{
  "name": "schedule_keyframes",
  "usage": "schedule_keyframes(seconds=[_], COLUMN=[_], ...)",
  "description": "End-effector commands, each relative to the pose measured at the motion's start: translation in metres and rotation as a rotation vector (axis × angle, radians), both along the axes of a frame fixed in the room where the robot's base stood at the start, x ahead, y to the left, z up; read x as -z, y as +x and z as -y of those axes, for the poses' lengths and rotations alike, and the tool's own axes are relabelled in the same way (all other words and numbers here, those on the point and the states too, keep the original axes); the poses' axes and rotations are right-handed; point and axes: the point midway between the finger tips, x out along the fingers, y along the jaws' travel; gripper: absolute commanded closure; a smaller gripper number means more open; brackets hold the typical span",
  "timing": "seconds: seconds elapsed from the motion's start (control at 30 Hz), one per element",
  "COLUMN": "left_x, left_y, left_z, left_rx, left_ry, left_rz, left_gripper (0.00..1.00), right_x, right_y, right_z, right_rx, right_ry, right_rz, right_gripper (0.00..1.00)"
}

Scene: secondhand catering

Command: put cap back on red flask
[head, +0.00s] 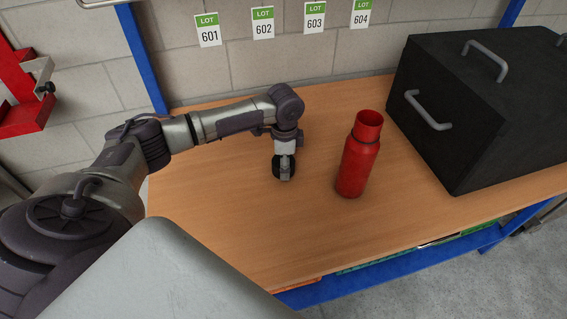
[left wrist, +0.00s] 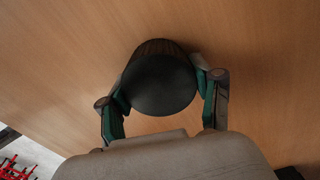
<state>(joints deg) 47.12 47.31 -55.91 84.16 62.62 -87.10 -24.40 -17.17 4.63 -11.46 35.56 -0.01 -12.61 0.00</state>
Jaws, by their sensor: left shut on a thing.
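The red flask (head: 356,168) stands upright on the wooden table, right of my left gripper in the head view. Its top shows an open red mouth above a dark ring. My left gripper (head: 284,164) points down and is shut on a dark, round cap (head: 284,172). In the left wrist view, the cap (left wrist: 160,82) sits between the two green-padded fingers (left wrist: 162,95), its smooth face towards the camera and a ribbed side beyond. Whether the cap touches the table is hard to tell. The flask is outside the wrist view. My right gripper is not in view.
A large black box (head: 470,110) with grey handles stands right of the flask, close to it. The wooden table (head: 230,210) is clear around the gripper and in front of the flask. A block wall with lot tags (head: 263,23) is behind. A red frame (head: 25,95) is at far left.

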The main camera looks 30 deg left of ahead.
Motion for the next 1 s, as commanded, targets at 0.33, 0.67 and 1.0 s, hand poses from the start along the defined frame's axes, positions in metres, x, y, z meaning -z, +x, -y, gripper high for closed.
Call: schedule_keyframes(seconds=[0.33, 0.67, 1.0], left_x=[-0.033, -0.091, -0.100], left_y=[0.001, 0.001, 0.000], left_z=[0.000, 0.000, 0.000], left_rx=[0.000, 0.000, 0.000], left_ry=[-0.001, 0.000, -0.001], left_rz=[0.005, 0.003, -0.001], left_gripper=[0.68, 0.68, 0.68], right_x=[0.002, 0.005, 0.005], right_y=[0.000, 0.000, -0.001], right_z=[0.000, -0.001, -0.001], right_rx=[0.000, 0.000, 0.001], right_ry=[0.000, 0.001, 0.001], right_rz=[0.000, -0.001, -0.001], right_gripper=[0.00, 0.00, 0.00])
